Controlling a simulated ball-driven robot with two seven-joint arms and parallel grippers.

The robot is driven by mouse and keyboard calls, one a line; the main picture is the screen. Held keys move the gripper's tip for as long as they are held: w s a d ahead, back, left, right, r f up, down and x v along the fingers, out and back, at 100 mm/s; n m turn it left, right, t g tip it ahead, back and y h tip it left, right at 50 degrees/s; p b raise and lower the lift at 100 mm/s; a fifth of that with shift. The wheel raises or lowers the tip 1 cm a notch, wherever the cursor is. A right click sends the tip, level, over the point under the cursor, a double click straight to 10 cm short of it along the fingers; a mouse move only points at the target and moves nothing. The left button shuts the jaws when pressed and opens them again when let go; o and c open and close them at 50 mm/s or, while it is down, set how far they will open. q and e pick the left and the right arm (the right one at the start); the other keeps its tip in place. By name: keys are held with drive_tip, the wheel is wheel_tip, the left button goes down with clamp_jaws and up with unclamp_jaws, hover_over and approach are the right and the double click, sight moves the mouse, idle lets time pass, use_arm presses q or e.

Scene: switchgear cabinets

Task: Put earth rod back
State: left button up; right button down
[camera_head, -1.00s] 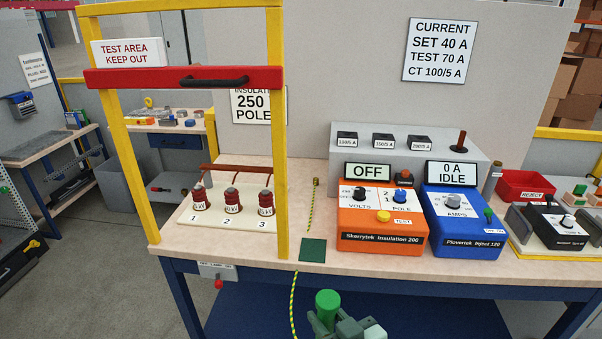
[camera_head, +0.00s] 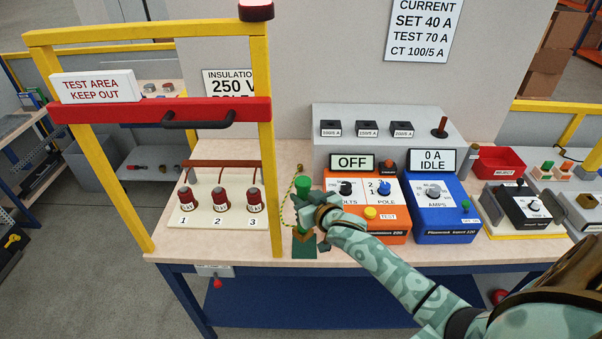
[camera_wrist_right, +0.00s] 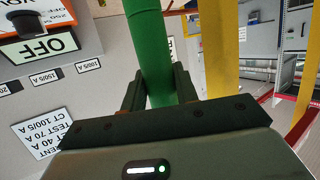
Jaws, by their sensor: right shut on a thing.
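The green earth rod (camera_head: 302,187) stands roughly upright over the front of the bench, left of the orange tester. My right gripper (camera_head: 306,216) is shut on it. In the right wrist view the green rod (camera_wrist_right: 150,45) runs between the two fingers of the right gripper (camera_wrist_right: 160,90). A dark green square pad (camera_head: 304,251) lies on the bench right below the rod. The gripper hides the rod's lower part, so I cannot tell whether it touches the pad. A yellow-green cord (camera_head: 285,205) shows beside the rod. My left gripper is not in view.
The yellow frame post (camera_head: 268,150) with its red bar (camera_head: 165,111) stands just left of the rod. Behind it are red insulators (camera_head: 222,200) on a white board. The orange tester (camera_head: 393,220) and blue tester (camera_head: 436,205) stand to the right, close to my arm.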

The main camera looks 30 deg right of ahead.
drive_tip(key=shift+w+d+r, duration=0.55)
drive_tip(key=shift+w+d, duration=0.25)
drive_tip(key=shift+w, duration=0.05)
drive_tip(key=shift+s, duration=0.1)
drive_tip(key=shift+a+r+h+p, duration=0.1)
drive_tip(key=shift+h+p, duration=0.2)
drive_tip(key=shift+p, duration=0.05)
drive_tip(key=shift+s+f+b, duration=0.1)
drive_tip(key=shift+f+b, duration=1.25)
drive_tip(key=shift+f, duration=0.95)
drive_tip(key=shift+p, duration=0.3)
drive_tip(key=shift+f+b, duration=1.5)
drive_tip(key=shift+f, duration=0.65)
